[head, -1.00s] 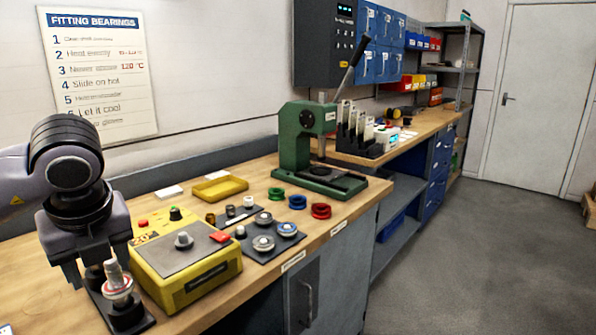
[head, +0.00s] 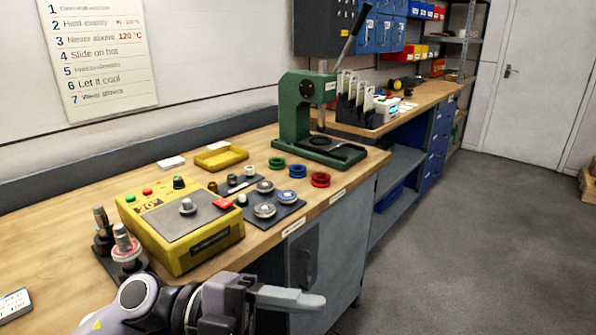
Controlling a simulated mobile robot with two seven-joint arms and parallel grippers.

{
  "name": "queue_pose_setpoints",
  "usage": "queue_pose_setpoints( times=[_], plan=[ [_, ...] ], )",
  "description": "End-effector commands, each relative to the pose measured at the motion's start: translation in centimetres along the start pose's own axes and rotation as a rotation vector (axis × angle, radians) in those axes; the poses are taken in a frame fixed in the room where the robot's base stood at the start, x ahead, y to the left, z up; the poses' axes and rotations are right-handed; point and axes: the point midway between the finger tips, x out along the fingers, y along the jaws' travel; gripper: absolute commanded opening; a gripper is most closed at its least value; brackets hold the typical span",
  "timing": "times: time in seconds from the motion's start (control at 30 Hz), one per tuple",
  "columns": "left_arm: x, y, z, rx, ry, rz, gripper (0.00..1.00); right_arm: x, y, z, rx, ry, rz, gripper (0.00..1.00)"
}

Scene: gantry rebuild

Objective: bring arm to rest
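My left arm comes in at the lower left, in front of the bench. Its gripper (head: 300,298) points right, beyond the bench's front edge and in front of the grey cabinet. One pale finger shows side on; the other cannot be made out, so I cannot tell whether it is open or shut. No held object is visible. An upright metal shaft with a red-and-white ring (head: 124,244) stands in a dark holder at the left, apart from the gripper. My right gripper is not in view.
The yellow heater (head: 210,249) sits near the bench's front edge, close above my arm. Bearings lie on a dark mat (head: 284,219); coloured rings (head: 298,171) and a green press (head: 296,115) stand behind. The floor (head: 450,260) at right is clear.

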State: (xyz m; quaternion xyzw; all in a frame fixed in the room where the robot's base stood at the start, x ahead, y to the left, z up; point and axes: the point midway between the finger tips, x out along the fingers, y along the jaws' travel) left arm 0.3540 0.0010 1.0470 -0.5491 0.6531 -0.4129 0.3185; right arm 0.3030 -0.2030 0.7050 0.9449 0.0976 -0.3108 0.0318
Motion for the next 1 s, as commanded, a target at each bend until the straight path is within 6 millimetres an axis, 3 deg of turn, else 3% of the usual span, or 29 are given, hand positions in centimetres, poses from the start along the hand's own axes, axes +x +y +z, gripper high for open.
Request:
queue_pose_setpoints(
  times=[0.13,0.27,0.37,0.47,0.57,0.7,0.9,1.0],
  plan=[
    [-1.0,-1.6,1.3,-0.103,-0.044,-0.353,0.54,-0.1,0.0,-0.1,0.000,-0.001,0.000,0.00],
    [-3.7,-1.8,3.8,-0.213,-0.162,-0.626,0.54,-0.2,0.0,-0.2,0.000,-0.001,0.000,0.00],
    [-6.5,-0.3,6.1,-0.319,-0.290,-0.808,0.54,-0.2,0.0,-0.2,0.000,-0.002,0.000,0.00],
    [-9.6,2.6,8.5,-0.443,-0.449,-0.958,0.54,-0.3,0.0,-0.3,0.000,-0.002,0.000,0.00],
    [-12.7,7.1,10.4,-0.586,-0.629,-1.071,0.54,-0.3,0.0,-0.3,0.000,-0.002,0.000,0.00],
    [-16.4,15.5,11.4,-0.815,-0.899,-1.161,0.54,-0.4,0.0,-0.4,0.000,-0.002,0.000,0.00],
    [-19.3,27.4,9.3,-1.128,-1.215,-1.156,0.54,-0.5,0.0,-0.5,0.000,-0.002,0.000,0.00],
    [-19.8,30.9,8.0,-1.227,-1.300,-1.131,0.54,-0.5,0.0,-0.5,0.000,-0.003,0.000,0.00]
  ],
)
